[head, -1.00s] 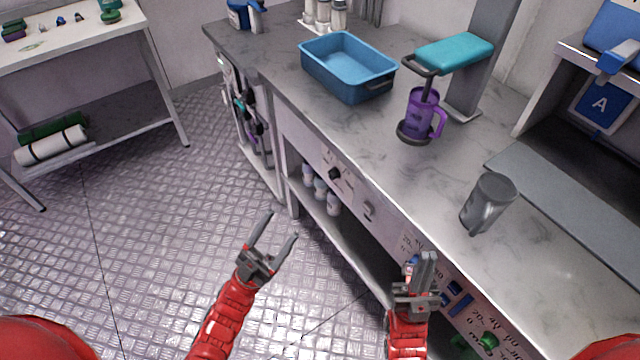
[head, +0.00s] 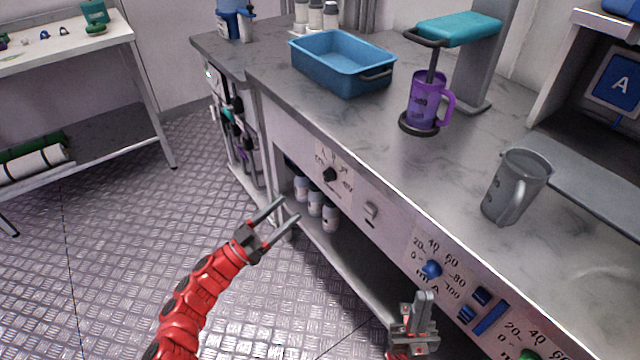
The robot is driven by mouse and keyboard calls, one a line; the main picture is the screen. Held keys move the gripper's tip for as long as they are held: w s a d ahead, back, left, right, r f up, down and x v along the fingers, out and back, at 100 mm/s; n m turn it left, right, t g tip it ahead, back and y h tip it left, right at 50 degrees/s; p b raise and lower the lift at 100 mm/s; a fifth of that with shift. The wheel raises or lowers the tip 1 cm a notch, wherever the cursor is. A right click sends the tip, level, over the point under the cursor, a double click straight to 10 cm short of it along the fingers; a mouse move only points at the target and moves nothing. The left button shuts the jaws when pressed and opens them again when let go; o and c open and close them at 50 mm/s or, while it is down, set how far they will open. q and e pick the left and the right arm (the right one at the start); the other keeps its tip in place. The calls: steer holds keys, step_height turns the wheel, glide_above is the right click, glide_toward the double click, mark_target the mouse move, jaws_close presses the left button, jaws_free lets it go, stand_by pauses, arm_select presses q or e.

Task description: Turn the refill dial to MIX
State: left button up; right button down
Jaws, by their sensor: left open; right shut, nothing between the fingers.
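A small black dial (head: 329,175) with printed marks around it sits on the counter's front panel, left of a grey switch or lever (head: 371,211). Its labels are too small to read. A blue dial (head: 431,269) with a number scale sits further right on the same panel. I cannot tell which one is the refill dial. My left gripper (head: 282,220) is open and empty, in front of the counter, below and left of the black dial. My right gripper (head: 424,300) is shut and empty, low in front of the panel near the blue dial.
On the counter (head: 390,160) stand a blue bin (head: 340,78), a purple mug (head: 424,103) under a teal-topped press (head: 457,30), and a grey mug (head: 512,190). White bottles (head: 315,204) stand on the shelf below.

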mark_target(325, 177)
arm_select(q)
steer(key=b+x, duration=0.1)
steer(key=x, duration=1)
steer(key=shift+w+d+r, duration=0.1)
steer(key=shift+d, duration=0.15)
jaws_close()
